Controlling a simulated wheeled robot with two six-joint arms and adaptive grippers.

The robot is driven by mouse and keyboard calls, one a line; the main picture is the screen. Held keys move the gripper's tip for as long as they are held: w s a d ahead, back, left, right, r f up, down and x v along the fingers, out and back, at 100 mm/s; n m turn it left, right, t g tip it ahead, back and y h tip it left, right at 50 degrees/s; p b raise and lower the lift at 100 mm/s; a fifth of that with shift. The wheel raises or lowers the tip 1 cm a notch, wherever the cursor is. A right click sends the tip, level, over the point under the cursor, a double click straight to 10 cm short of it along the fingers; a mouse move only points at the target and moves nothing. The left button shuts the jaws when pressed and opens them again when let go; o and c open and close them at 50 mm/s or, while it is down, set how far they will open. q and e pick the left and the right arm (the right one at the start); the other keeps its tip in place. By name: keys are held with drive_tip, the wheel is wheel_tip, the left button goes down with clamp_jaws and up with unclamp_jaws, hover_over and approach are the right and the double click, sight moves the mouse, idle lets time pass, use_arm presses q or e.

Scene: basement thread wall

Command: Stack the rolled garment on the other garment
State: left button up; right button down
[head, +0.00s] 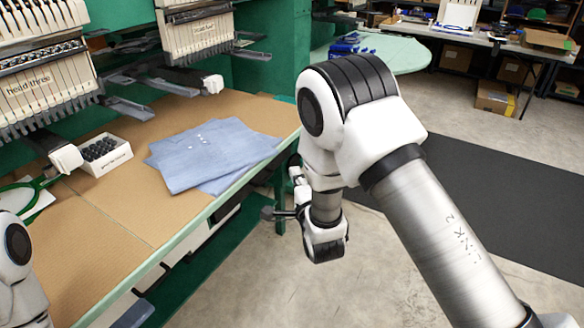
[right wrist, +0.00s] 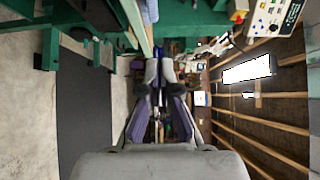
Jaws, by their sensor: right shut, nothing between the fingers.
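Blue denim-like garments (head: 215,155) lie flat on the tan work table, one partly over another with its edges askew. I cannot make out a rolled shape among them. My right gripper (head: 270,214) is just off the table's right edge, to the right of and below the garments, apart from them. In the right wrist view its fingers (right wrist: 159,80) are together with nothing visible between them. Part of my left arm shows at the lower left of the head view; its gripper is out of view.
The tan table (head: 100,228) has free room in front of the garments. A white box of black spools (head: 104,154) and a green hoop (head: 22,200) are at left. Embroidery heads (head: 197,37) overhang the back. A green round table (head: 400,55) stands beyond.

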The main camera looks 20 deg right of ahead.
drive_tip(key=s+d+f+n+g+p, duration=0.3)
drive_tip(key=s+f+g+p, duration=0.55)
drive_tip(key=s+f, duration=0.65)
drive_tip(key=s+a+f+n+g+y, duration=0.1)
drive_tip(key=s+f+n+g, duration=0.1)
drive_tip(key=s+n+g, duration=0.2)
drive_tip(key=s+a+f+n+g+y, duration=0.1)
drive_tip(key=s+f+n+g, duration=0.2)
drive_tip(key=s+n, duration=0.8)
drive_tip(key=s+g, duration=0.2)
drive_tip(key=s, duration=0.5)
drive_tip(key=shift+s+f+p, duration=0.15)
drive_tip(key=shift+s+p, duration=0.2)
drive_tip(key=shift+p, duration=0.05)
